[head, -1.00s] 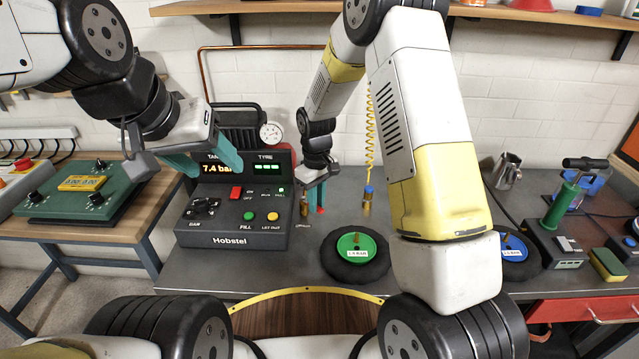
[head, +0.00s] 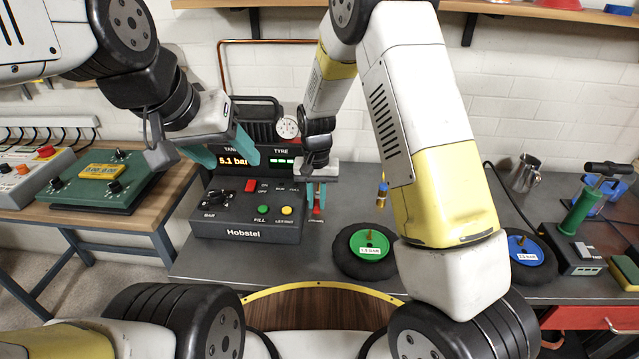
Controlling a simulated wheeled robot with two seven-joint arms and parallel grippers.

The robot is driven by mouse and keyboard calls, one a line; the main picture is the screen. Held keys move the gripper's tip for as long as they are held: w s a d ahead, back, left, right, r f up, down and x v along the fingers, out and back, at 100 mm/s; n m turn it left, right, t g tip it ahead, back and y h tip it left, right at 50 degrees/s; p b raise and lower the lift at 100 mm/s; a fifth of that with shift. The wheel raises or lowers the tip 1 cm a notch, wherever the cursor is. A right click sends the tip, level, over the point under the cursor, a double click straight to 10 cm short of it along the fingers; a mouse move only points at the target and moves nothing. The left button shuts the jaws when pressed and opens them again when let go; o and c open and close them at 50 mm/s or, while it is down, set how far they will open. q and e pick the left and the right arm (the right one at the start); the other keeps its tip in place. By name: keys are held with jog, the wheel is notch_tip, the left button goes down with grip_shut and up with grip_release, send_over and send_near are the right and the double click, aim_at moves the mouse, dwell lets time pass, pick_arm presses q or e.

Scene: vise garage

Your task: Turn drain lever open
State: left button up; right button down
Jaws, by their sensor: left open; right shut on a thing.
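The grey Hobstel compressor panel (head: 243,229) stands on the bench, its lit display (head: 236,160) reading 5.1 bar under TANK. The small red drain lever (head: 317,210) is at its right side, beside a small label. My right gripper (head: 316,200) reaches down there from above, its teal fingers shut on the lever; the fingers hide part of it. My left gripper (head: 228,158) is open and empty in the air in front of the panel's upper left, covering part of the display face.
A green-hubbed tyre (head: 369,246) lies right of the panel, with a brass fitting (head: 382,194) hanging above it. A blue-hubbed tyre (head: 523,248) and green pump (head: 578,210) are further right. A round gauge (head: 288,128) is behind the panel.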

aim_at(316, 206)
jog(key=shift+w+a+m, duration=0.1)
jog(key=shift+a+m, duration=0.05)
jog(key=shift+m, duration=0.15)
jog(key=c, duration=1.3)
grip_release()
jog(key=shift+c, duration=0.2)
notch_tip(316, 206, up, 8)
jog(key=shift+f, duration=0.2)
jog(key=shift+r, duration=0.15)
